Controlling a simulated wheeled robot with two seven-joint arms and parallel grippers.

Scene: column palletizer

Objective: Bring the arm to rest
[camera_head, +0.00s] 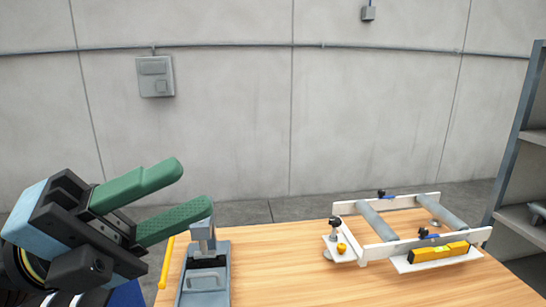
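My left gripper (190,190) shows at the lower left of the head view, its two green fingers pointing up and to the right. The fingers are apart with nothing between them. It is raised in front of the left end of the wooden table (290,270), and the lower finger's tip overlaps the top of a grey clamp-like device (205,280) in the picture. I cannot tell how far apart they are in depth. My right gripper is not in the view.
A white frame with grey rollers (378,220) stands on the table's right side, with a yellow level (438,252) at its front. A yellow bar (167,262) is at the table's left edge. Grey shelving (515,140) stands at far right. The table's middle is clear.

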